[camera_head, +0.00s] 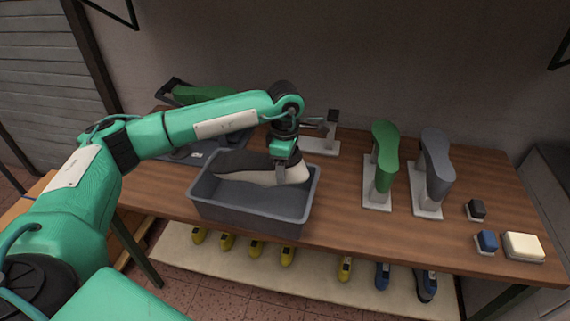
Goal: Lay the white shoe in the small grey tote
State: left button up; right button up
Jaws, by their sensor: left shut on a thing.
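The white shoe (262,178) shows a pale side and a dark upper part. It lies lengthwise across the opening of the small grey tote (248,222), overlapping the far rim in the camera_head view. I cannot tell whether it touches the tote's floor. My left gripper (282,170) points down and is shut on the shoe near its right end. The tote stands at the table's front edge, and the front part of its floor is bare. My right gripper is not in view.
A green form (384,160) and a grey form (436,160) stand on white bases at right. Another stand (325,142) is behind the tote. A green item (200,94) lies at back left. Brushes (486,242) and a cream block (524,246) lie front right. Several shoes sit on a lower shelf.

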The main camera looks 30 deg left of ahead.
pick_arm(q)
jog(key=shift+f+b, duration=0.55)
jog(key=shift+f, duration=0.2)
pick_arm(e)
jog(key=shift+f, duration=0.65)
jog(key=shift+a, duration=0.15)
pick_arm(q)
jog(key=o, duration=1.3)
notch_tip(320, 180, up, 13)
jog(key=b, duration=0.3)
jog(key=shift+f, duration=0.15)
jog(key=shift+r, duration=0.6)
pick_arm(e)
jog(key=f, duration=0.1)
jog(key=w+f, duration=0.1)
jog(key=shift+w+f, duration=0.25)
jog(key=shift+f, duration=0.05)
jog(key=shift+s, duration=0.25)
